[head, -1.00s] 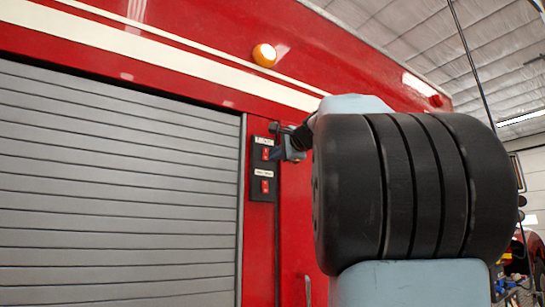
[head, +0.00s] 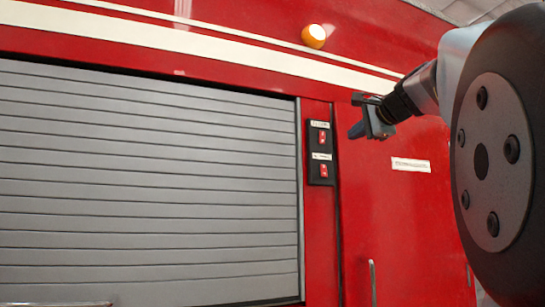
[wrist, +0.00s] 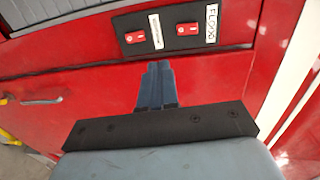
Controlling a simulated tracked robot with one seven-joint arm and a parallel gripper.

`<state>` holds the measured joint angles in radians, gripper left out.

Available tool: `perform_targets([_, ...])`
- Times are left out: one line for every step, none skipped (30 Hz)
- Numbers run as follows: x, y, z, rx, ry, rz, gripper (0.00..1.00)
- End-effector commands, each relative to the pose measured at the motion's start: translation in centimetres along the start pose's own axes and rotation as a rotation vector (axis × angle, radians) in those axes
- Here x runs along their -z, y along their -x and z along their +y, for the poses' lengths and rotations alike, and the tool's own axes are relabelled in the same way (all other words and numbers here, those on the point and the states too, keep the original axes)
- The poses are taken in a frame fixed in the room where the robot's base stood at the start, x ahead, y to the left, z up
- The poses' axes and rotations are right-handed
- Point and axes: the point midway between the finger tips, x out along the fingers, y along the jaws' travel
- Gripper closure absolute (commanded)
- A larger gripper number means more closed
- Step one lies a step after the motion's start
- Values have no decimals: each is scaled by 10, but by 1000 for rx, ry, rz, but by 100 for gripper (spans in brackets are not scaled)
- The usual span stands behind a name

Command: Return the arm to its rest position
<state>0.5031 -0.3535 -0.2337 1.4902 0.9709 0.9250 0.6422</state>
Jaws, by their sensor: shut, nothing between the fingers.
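My gripper (head: 357,130) is in front of the red truck side in the head view, a little right of the black switch panel (head: 320,153). It looks apart from the panel. In the wrist view my gripper (wrist: 157,68) points toward the same panel (wrist: 188,31), its fingers together with nothing between them. The panel carries two red switches with white labels. A large part of my arm fills the right side of the head view and hides what is behind it.
A grey roller shutter (head: 150,190) covers the left of the red truck wall (head: 400,220). A door handle (head: 372,283) is low on the wall. An orange lamp (head: 314,36) sits above. The space before the shutter looks clear.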

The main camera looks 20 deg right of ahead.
Motion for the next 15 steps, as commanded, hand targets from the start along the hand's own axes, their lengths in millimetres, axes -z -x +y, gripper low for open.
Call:
perform_targets([0, 0, 0, 0, 0, 0, 100])
perform_targets([0, 0, 0, 0, 0, 0, 100])
perform_targets([0, 0, 0, 0, 0, 0, 100])
perform_targets([0, 0, 0, 0, 0, 0, 100])
perform_targets([0, 0, 0, 0, 0, 0, 100])
perform_targets([0, 0, 0, 0, 0, 0, 100])
perform_targets([0, 0, 0, 0, 0, 0, 100])
perform_targets([0, 0, 1, -1, 1, -1, 100])
perform_targets([-2, -1, 3, -7, 5, -3, 100])
perform_targets([-4, -2, 7, -14, 11, -7, 100])
perform_targets([-7, -4, 12, -24, 20, -12, 100])
perform_targets([-13, -7, 21, -45, 39, -20, 100])
perform_targets([-18, -9, 31, -64, 56, -29, 100])
perform_targets([-24, -12, 42, -88, 77, -39, 100])
perform_targets([-34, -16, 60, -122, 113, -56, 100])
